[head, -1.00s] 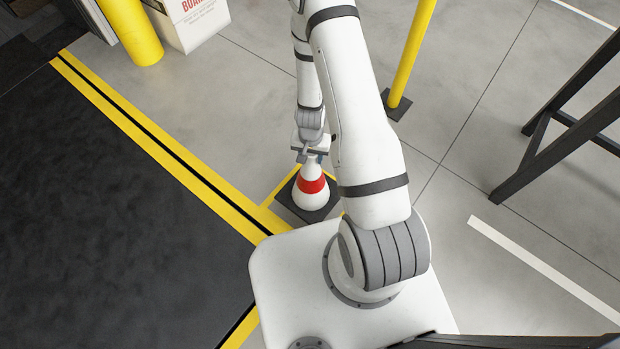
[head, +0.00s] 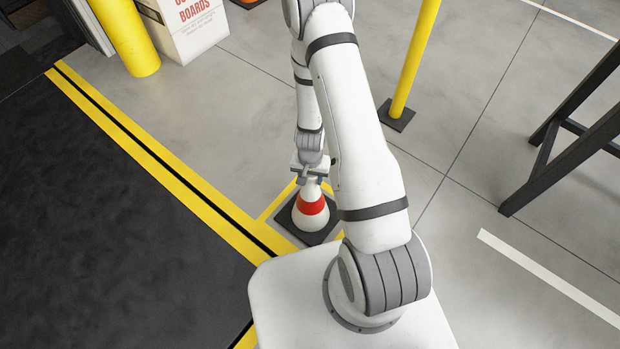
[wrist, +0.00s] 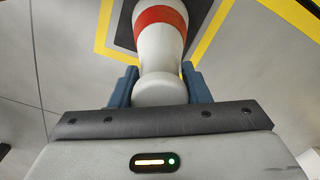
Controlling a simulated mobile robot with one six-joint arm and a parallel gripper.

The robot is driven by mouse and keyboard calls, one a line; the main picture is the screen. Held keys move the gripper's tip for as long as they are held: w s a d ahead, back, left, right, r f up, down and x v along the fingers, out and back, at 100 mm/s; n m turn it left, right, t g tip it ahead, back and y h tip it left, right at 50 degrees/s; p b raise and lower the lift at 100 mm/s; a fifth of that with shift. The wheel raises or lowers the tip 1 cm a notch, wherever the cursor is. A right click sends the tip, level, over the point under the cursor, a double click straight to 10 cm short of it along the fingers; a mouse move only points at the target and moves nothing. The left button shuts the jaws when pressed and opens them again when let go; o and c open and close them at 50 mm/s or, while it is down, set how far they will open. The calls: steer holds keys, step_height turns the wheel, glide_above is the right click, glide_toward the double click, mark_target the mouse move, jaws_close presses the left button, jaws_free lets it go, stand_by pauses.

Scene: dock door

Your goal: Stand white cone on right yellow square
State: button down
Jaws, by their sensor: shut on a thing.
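The white cone (head: 312,212) has an orange-red band and a dark square base. It is upright in the head view, within the yellow square outline (head: 268,206) on the floor. My gripper (head: 311,177) is shut on the top of the cone. In the wrist view the blue fingers of my gripper (wrist: 160,88) clasp the cone's narrow neck on both sides, and the cone (wrist: 158,42) extends away towards the yellow lines (wrist: 207,35). I cannot tell whether the base touches the floor. My arm hides part of the square's right side.
A yellow-and-black floor stripe (head: 155,150) borders a dark mat (head: 100,220) at left. A yellow post (head: 415,60) stands on a dark foot beyond my arm. A white box (head: 188,28) and thick yellow bollard (head: 127,40) are at top left. A dark stand (head: 575,130) is at right.

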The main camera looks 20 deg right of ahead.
steer(key=shift+f, duration=0.15)
steer(key=c, duration=0.8)
jaws_free()
